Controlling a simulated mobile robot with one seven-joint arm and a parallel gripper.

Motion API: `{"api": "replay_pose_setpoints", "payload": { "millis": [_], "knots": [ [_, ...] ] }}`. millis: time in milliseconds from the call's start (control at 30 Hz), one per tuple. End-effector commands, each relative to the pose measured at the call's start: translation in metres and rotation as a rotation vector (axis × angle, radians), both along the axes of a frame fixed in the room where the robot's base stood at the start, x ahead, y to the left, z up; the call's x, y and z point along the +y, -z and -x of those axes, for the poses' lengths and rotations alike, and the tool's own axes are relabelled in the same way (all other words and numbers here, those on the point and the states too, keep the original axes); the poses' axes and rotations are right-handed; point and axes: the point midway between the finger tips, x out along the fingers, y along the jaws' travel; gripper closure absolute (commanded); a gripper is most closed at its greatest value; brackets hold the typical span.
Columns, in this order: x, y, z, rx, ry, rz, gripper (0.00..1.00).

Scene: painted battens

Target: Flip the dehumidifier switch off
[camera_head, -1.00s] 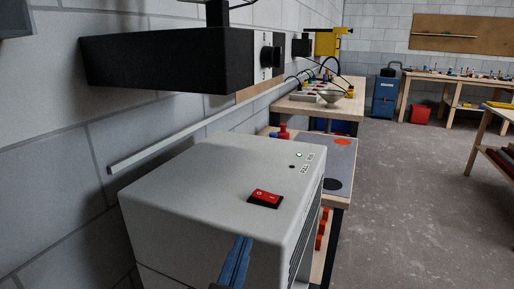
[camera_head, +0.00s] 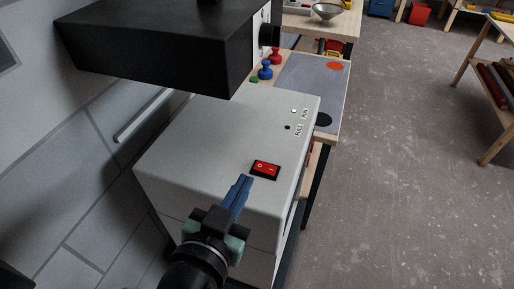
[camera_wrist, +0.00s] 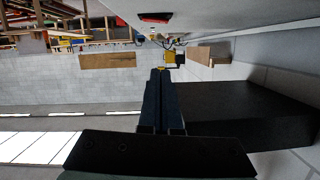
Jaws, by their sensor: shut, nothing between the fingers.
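The dehumidifier (camera_head: 205,135) is a pale grey box with a flat top, in the middle of the head view. Its red rocker switch (camera_head: 265,169) sits in a black frame near the front right of the top. A small light by the "RUN" label glows greenish, with a "FULL" label beside it. My gripper (camera_head: 242,182) is shut and empty, its blue fingers just left of and a little below the switch, apart from it in the picture. In the wrist view the switch (camera_wrist: 155,17) shows at the top edge, beyond the closed fingers (camera_wrist: 160,75).
A black box (camera_head: 160,45) on the wall overhangs the back left of the dehumidifier. A bench (camera_head: 310,85) with a grey mat and small coloured knobs stands behind. A wall rail (camera_head: 150,118) runs at the left. The floor (camera_head: 410,170) at the right is clear.

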Motion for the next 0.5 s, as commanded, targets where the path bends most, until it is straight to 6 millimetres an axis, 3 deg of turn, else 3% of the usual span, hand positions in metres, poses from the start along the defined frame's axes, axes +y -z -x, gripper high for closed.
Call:
{"api": "replay_pose_setpoints", "payload": {
  "millis": [500],
  "knots": [
    [-0.0026, 0.0013, -0.0074, 0.003, 0.002, 0.001, 1.0]
  ]
}}
